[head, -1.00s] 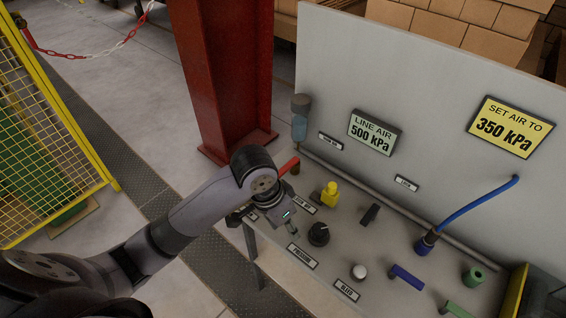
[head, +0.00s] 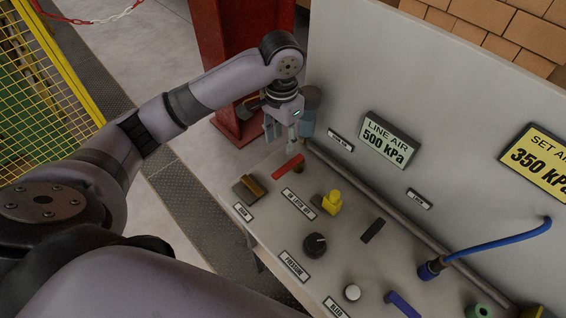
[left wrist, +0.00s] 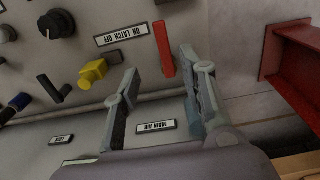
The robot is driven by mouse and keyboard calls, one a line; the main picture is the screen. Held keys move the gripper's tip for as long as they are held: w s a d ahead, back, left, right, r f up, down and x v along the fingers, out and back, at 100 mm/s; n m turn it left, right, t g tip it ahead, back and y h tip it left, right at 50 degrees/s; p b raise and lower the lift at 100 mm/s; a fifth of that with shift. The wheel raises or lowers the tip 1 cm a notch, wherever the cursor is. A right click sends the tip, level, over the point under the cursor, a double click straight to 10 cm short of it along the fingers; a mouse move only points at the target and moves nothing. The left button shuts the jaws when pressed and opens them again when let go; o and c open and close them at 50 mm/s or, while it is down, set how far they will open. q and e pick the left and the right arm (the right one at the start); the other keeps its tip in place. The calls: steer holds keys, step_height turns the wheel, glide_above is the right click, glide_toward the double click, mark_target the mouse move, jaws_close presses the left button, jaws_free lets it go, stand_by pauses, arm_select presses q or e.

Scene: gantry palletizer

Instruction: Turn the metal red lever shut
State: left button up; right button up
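The red lever (head: 288,166) sits on the left part of the grey bench, by the ON LATCH OFF label (head: 298,203). In the left wrist view the lever (left wrist: 164,48) is a narrow red bar beyond the fingers, lined up with the gap between them. My left gripper (head: 281,141) is open and empty, pointing down just behind and above the lever. I see no clear contact between the fingers and the lever. My right gripper is not in view.
A yellow knob (head: 332,202), black pressure dial (head: 315,245) and dark lever (head: 373,230) stand to the right. A brown-topped handle (head: 249,188) is at the left.

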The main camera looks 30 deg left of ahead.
arm_select(q)
glide_toward(284, 169)
steer(key=shift+s+a+p, duration=0.1)
steer(key=shift+s+p, duration=0.1)
steer(key=shift+p, duration=0.25)
step_height(284, 169, down, 5)
steer(key=shift+w+f+p, duration=0.1)
steer(key=shift+w+p, duration=0.05)
steer(key=shift+p, duration=0.4)
steer(key=shift+f, duration=1.45)
steer(key=c, duration=0.4)
jaws_close()
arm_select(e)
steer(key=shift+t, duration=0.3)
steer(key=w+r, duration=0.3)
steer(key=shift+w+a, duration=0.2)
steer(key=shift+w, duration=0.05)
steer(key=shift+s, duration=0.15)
